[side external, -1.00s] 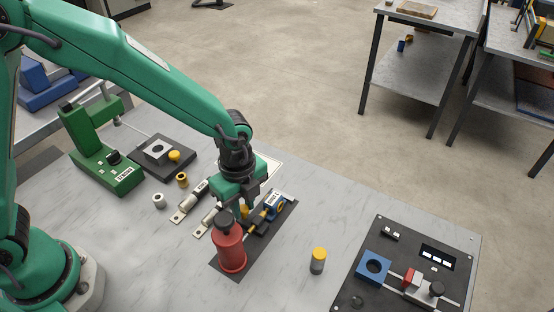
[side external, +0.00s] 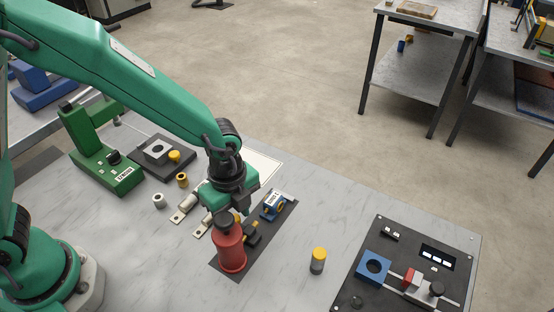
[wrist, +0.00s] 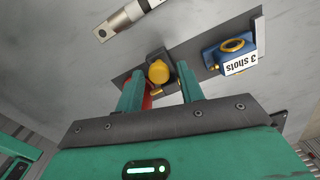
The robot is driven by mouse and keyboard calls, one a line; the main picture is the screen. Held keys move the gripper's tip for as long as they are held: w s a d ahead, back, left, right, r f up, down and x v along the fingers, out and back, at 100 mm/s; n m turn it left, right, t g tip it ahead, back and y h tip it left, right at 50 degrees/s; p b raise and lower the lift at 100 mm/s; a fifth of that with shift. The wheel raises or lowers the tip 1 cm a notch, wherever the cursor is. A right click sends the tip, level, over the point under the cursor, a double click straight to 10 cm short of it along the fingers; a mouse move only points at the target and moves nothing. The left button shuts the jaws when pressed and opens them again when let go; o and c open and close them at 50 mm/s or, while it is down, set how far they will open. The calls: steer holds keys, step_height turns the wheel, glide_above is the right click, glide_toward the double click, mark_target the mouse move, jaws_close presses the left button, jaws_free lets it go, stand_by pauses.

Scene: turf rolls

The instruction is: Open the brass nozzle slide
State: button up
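A brass-yellow knob (wrist: 158,72) sits on a small dark block (side external: 252,231), beside the red canister (side external: 231,250) with its black cap. A blue block (side external: 276,204) with a brass ring and a label stands farther along the same dark strip. In the wrist view the blue block (wrist: 232,54) reads "3 shots". My gripper (wrist: 160,67) is open, with one finger on each side of the knob and gaps showing. In the side view my gripper (side external: 238,208) is above the canister end; its fingertips are partly hidden. Whether the slide is open cannot be told.
Silver cylinders (side external: 186,207) lie to the left. A yellow-topped post (side external: 318,261) stands to the right, beyond clear table. A black panel (side external: 390,285) with a blue ring block is at the far right. A green press (side external: 105,165) stands at the back left.

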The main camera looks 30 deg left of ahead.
steer(key=shift+o, duration=0.4)
steer(key=shift+r, duration=0.15)
steer(key=shift+r, duration=3.8)
steer(key=shift+a, duration=0.1)
steer(key=shift+a+r, duration=0.2)
steer(key=shift+r, duration=0.05)
steer(key=s+a+r+n+t, duration=0.2)
steer(key=s+a+r+n, duration=0.2)
steer(key=a+n, duration=0.6)
steer(key=s+a+r+n+t, duration=0.3)
steer(key=s+a+r+n, duration=0.2)
steer(key=a+r+n, duration=0.3)
steer(key=a+n, duration=0.2)
steer(key=n, duration=0.1)
steer(key=shift+s+r+t, duration=0.15)
steer(key=shift+r+t, duration=0.05)
steer(key=shift+t, duration=0.1)
